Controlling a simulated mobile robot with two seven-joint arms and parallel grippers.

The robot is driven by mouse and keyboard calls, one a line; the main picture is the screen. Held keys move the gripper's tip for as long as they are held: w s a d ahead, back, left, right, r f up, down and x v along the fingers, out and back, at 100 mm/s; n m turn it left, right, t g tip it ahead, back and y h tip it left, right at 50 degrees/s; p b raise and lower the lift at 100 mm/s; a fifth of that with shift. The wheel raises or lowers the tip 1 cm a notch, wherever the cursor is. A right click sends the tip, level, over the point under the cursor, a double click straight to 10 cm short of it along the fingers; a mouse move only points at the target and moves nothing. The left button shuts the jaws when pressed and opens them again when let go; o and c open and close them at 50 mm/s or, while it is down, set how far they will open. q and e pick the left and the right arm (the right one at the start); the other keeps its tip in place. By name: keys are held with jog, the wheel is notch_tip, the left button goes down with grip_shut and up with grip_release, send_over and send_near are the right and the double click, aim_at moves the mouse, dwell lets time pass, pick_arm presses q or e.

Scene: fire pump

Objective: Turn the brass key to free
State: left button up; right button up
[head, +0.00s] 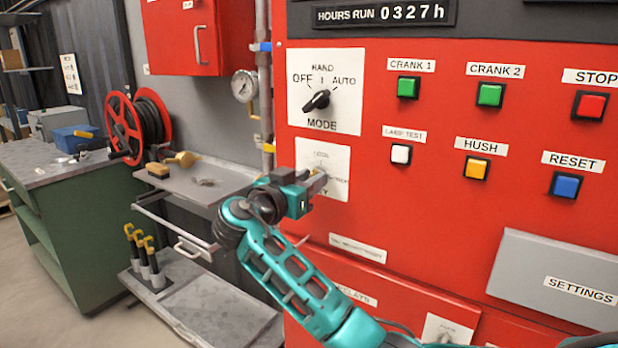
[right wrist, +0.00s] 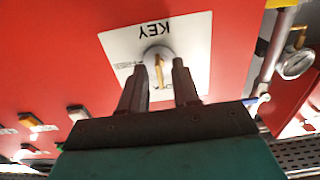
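The brass key (right wrist: 158,70) sits in a round grey lock on a white plate (right wrist: 195,45) marked KEY, which appears upside down in the right wrist view. In the head view the same plate (head: 337,160) is on the red panel below the mode switch, and the arm covers part of it. My right gripper (right wrist: 160,84) is open, with one finger on each side of the key and a visible gap to it. In the head view my right gripper (head: 318,182) is at the plate, and the key is mostly hidden. My left gripper is not in view.
The black mode knob (head: 318,100) is just above the key plate. Push buttons such as the white lamp test button (head: 400,154) lie to the right. A pipe with a gauge (head: 244,86) runs at the left, beside a grey shelf (head: 185,185).

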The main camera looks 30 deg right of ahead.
grip_shut()
dwell(0.3)
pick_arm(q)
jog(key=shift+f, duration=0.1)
